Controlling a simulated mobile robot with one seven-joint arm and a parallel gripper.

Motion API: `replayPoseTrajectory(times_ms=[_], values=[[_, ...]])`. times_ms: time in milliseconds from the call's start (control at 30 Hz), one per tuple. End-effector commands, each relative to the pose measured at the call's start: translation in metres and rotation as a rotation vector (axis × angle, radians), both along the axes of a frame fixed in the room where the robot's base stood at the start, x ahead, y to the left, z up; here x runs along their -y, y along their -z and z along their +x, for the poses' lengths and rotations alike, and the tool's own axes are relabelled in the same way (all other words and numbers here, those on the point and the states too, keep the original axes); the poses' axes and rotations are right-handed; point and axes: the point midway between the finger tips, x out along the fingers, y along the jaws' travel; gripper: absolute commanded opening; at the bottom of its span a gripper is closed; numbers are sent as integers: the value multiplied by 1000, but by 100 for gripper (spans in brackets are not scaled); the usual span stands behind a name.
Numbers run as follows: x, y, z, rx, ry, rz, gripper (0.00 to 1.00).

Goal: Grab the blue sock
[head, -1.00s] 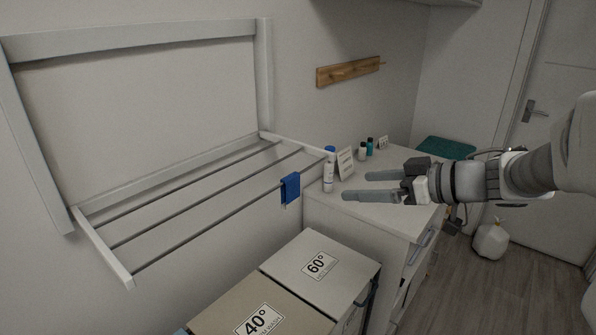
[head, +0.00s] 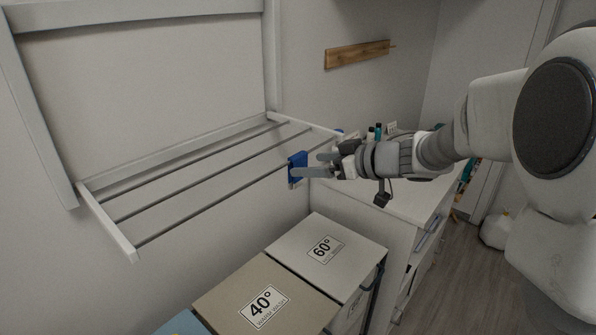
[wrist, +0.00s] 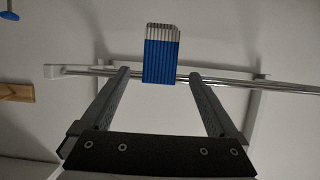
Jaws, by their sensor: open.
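The blue sock (head: 298,163) hangs over the front rod near the right end of the wall drying rack (head: 113,231). In the wrist view the sock (wrist: 160,60) is blue with a grey-white striped end, and it lies centrally ahead, beyond the two fingertips. My gripper (head: 311,164) is open and points left at the sock in the head view, with the fingers very close to it. In the wrist view my gripper (wrist: 158,75) has its fingers apart with nothing between them. Whether a finger touches the sock I cannot tell.
Below the rack stand a white box marked 60° (head: 325,249) and a beige box marked 40° (head: 264,305). A white cabinet (head: 385,222) with small bottles (head: 374,133) on top stands under my arm. A wooden hook rail (head: 358,54) is on the wall.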

Motion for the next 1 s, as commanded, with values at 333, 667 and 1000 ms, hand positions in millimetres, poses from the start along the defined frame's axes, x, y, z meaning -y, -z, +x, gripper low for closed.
replayPoseTrajectory(times_ms=[333, 667, 1000], values=[[-14, 8, 12, 0, 1, 0, 95], [-14, 8, 11, 0, 1, 0, 39], [-14, 8, 11, 0, 1, 0, 6]])
